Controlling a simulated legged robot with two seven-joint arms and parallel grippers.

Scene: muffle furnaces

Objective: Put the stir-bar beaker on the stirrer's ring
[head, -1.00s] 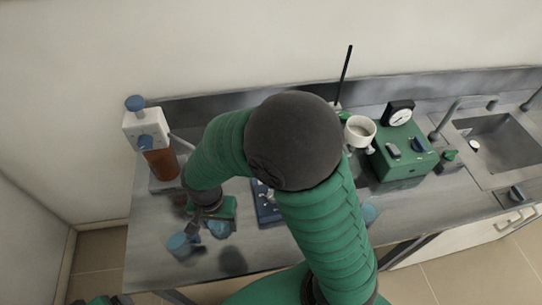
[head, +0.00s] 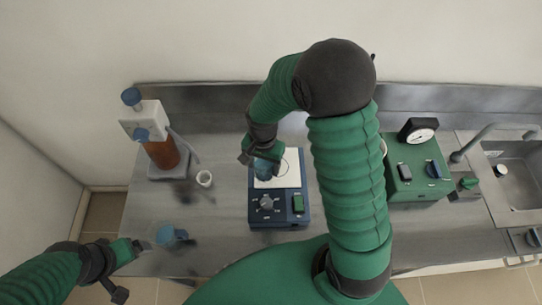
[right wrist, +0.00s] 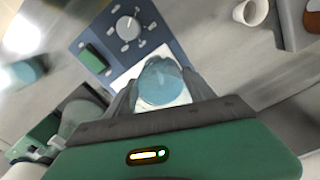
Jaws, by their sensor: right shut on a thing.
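The stirrer (head: 277,217) is a dark blue box with a knob, a green switch and a white top plate. A thin dark ring (head: 290,163) is partly visible on that plate. My right gripper (head: 264,162) is shut on a blue-tinted beaker (head: 265,170) over the plate's left part. The beaker also shows between the fingers in the right wrist view (right wrist: 162,82), with the white plate behind it. I cannot tell whether its base touches the plate. My left gripper (head: 143,245) is at lower left, beside another blue beaker (head: 166,236); its finger opening is unclear.
A white cup (head: 204,179) stands left of the stirrer. A dispenser bottle with brown liquid (head: 162,153) is at the back left. A green device with a gauge (head: 412,182) and a sink (head: 508,180) are at the right. Bare bench lies around the white cup.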

